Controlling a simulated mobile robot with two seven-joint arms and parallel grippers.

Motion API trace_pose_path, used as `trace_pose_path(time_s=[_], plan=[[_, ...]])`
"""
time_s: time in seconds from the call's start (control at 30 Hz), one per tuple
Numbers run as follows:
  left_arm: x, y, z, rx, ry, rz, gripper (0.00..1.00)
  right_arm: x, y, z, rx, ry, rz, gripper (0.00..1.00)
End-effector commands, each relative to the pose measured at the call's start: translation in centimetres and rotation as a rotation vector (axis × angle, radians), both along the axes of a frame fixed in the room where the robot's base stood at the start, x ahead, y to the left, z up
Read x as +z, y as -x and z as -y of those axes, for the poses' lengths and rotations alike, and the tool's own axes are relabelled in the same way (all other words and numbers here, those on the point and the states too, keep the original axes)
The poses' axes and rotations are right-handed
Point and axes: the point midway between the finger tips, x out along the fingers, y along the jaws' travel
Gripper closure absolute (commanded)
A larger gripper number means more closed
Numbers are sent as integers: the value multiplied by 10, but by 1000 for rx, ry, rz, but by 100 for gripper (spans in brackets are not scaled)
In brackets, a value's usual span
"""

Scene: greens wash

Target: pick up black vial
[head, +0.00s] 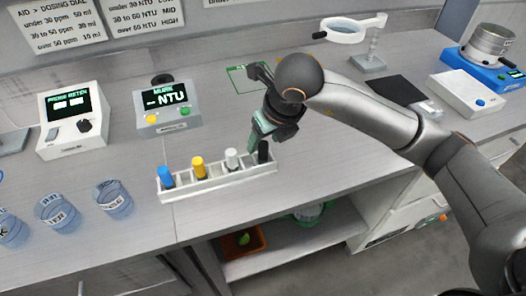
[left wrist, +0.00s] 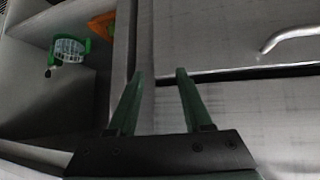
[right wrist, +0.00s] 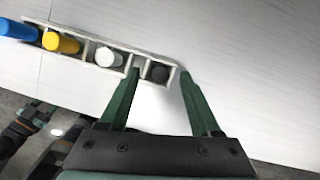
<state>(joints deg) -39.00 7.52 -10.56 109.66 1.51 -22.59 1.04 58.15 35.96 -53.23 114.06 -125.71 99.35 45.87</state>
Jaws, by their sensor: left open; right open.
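The black vial (head: 263,152) stands in the right end slot of the white rack (head: 219,191) on the counter. It also shows in the right wrist view (right wrist: 159,74), seen from above, between and just beyond my fingertips. My right gripper (head: 252,148) is open above the rack's right end, its fingers on either side of the black vial; I cannot tell if they touch it. In the right wrist view my right fingers (right wrist: 160,76) are spread. My left gripper (left wrist: 159,72) is open and empty in front of the cabinet below the counter.
Blue (head: 166,177), yellow (head: 198,167) and white (head: 232,159) vials stand in the same rack. The NTU meter (head: 167,107) is behind it, and several blue cups (head: 114,199) stand at left. A magnifier (head: 346,30) is behind my right arm.

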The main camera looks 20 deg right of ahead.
Motion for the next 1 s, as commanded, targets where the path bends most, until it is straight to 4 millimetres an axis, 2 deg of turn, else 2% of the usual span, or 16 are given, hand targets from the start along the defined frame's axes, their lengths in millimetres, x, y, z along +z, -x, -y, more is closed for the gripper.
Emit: trace_pose_path(time_s=[0.2,0.77,0.8,1.0], plan=[[0,0,0,0,0,0,50,-1,-1,0,0,-1,1,36],[0,-1,0,0,0,1,50,-1,0,-1,0,-1,1,98],[0,-1,0,0,0,2,50,-1,0,-1,0,-1,1,100],[0,-1,0,0,0,2,50,-1,0,-1,0,-1,1,100]])
